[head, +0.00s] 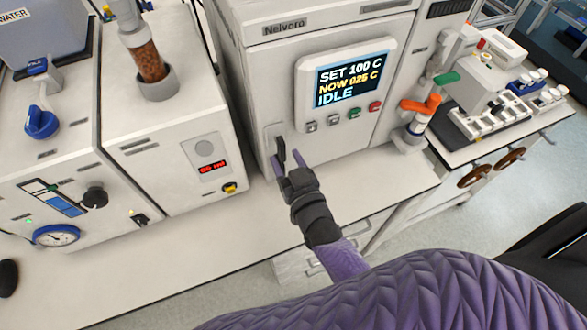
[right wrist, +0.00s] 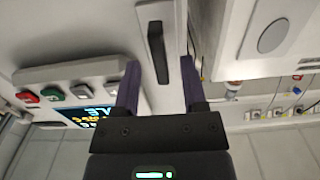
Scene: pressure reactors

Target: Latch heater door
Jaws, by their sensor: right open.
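The heater (head: 250,70) is the white cabinet marked Nelvoro, with its screen reading SET 100 C, NOW 025 C, IDLE. A dark upright latch handle (head: 281,149) sits on a pale plate at the lower left of its front. In the right wrist view the handle (right wrist: 157,50) shows as a black bar. My right gripper (head: 286,159) is at the handle, its purple fingers open. In the right wrist view the gripper (right wrist: 159,60) has one finger on each side of the handle's line, with gaps on both sides. I cannot tell whether the door is fully closed. My left gripper is not in view.
A control panel (head: 347,75) with several coloured buttons stands above and right of the handle. A white pump unit (head: 165,150) stands close on the left. An orange valve handle (head: 420,104) is to the right. The bench front (head: 225,230) below is clear.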

